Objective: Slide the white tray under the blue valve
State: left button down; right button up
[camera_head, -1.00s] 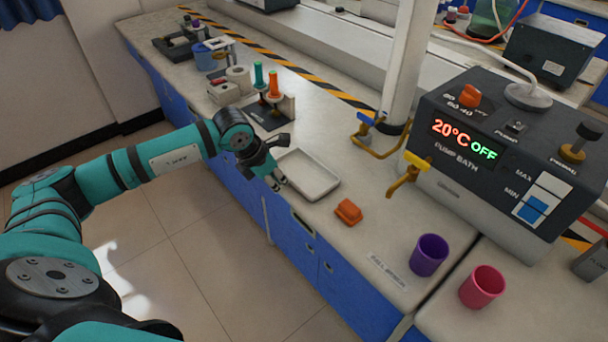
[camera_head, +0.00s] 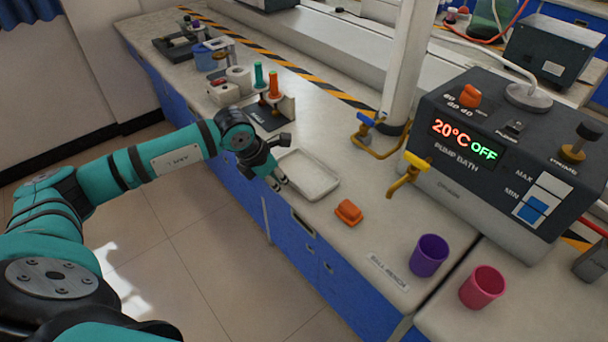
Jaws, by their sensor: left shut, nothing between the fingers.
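The white tray (camera_head: 318,192) is a shallow rectangular tray lying on the bench near its front edge. The blue valve (camera_head: 366,118) has a blue handle on a brass tap, beyond the tray to the right, by the white post. The tray is not beneath it; bare bench lies between them. My left gripper (camera_head: 277,183) is shut and empty, fingers pointing down at the tray's left end. I cannot tell whether they touch the tray. My right gripper is not in view.
A yellow-handled tap (camera_head: 408,175) stands right of the blue valve. An orange block (camera_head: 348,212) lies right of the tray. Purple (camera_head: 429,255) and pink (camera_head: 483,287) cups stand farther right. A stand with orange and green handles (camera_head: 274,86) is behind my gripper. The pump bath (camera_head: 500,150) is at right.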

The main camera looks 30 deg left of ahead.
aim_at(315, 169)
pick_arm(q)
jog(key=shift+w+d+b, duration=0.6)
jog(key=shift+w+d, duration=0.3)
jog(key=shift+w, duration=1.05)
jog(key=shift+w+d+b, duration=0.65)
jog(key=shift+w+d, duration=0.3)
jog(key=shift+w, duration=0.95)
jog(key=shift+w+d+b, duration=0.6)
jog(key=shift+w+d, duration=0.3)
jog(key=shift+w, duration=1.05)
jog(key=shift+s+a+p, duration=0.2)
jog(key=shift+s+a, duration=0.1)
jog(key=shift+s, duration=0.3)
jog(key=shift+s+a+p, duration=0.15)
jog(key=shift+s+a, duration=0.15)
jog(key=shift+s, duration=0.25)
jog(key=shift+r, duration=0.1)
notch_tip(315, 169, up, 8)
jog(key=p, duration=0.5)
jog(key=shift+f, duration=0.2)
